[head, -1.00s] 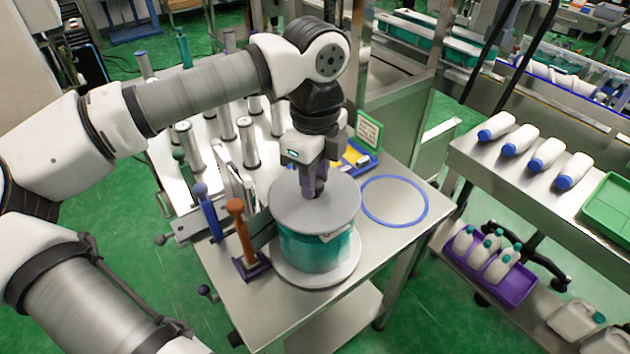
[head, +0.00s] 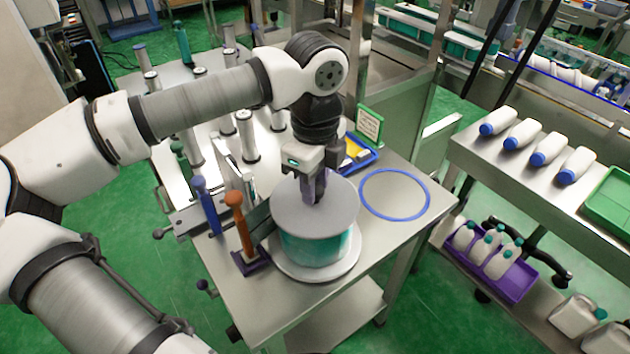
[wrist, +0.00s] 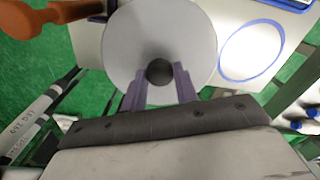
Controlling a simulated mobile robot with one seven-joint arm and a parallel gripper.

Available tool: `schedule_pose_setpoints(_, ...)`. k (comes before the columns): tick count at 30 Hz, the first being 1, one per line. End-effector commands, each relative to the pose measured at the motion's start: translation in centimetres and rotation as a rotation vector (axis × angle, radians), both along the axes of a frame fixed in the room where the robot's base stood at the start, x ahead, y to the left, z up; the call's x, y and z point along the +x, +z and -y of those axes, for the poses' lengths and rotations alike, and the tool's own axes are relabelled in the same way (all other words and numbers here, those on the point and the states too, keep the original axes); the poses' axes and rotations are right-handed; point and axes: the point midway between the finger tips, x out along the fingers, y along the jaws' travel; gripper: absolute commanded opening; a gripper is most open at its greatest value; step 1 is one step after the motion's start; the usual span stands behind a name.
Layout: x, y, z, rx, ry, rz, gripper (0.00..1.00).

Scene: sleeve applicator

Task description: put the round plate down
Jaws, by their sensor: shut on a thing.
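The round plate (head: 335,216) is a flat grey disc with a dark knob at its centre, which shows in the wrist view (wrist: 159,71). My gripper (head: 313,192) points down at the plate's middle and is shut on the knob. In the wrist view its purple fingers (wrist: 160,82) stand on either side of the knob. The plate lies level over a teal-and-white cylinder (head: 316,246), which stands on a pale round base (head: 345,268). I cannot tell whether the plate's underside touches the cylinder.
A blue ring (head: 394,216) surrounds bare table to the right. An orange-handled tool (head: 240,222) and a blue-handled one (head: 206,205) stand upright close at the left. A blue tray (head: 358,155) and a green-framed sign (head: 369,124) are behind.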

Motion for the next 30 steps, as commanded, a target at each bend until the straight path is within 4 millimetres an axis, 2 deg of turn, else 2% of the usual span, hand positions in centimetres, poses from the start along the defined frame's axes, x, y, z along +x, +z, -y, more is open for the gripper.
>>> schedule_pose_setpoints(2,0.0,-0.1,0.0,-0.001,0.0,0.001,0.01)
schedule_pose_setpoints(3,0.0,-0.1,0.0,0.0,0.0,0.0,0.32)
schedule_pose_setpoints(8,0.0,-0.1,0.0,0.0,0.0,0.0,0.51)
schedule_pose_setpoints(20,0.0,0.6,0.0,0.0,0.0,0.0,0.51)
schedule_pose_setpoints(25,0.1,2.0,-0.1,0.003,0.002,0.004,0.51)
schedule_pose_setpoints(30,0.1,6.2,0.0,0.003,0.002,0.005,0.51)
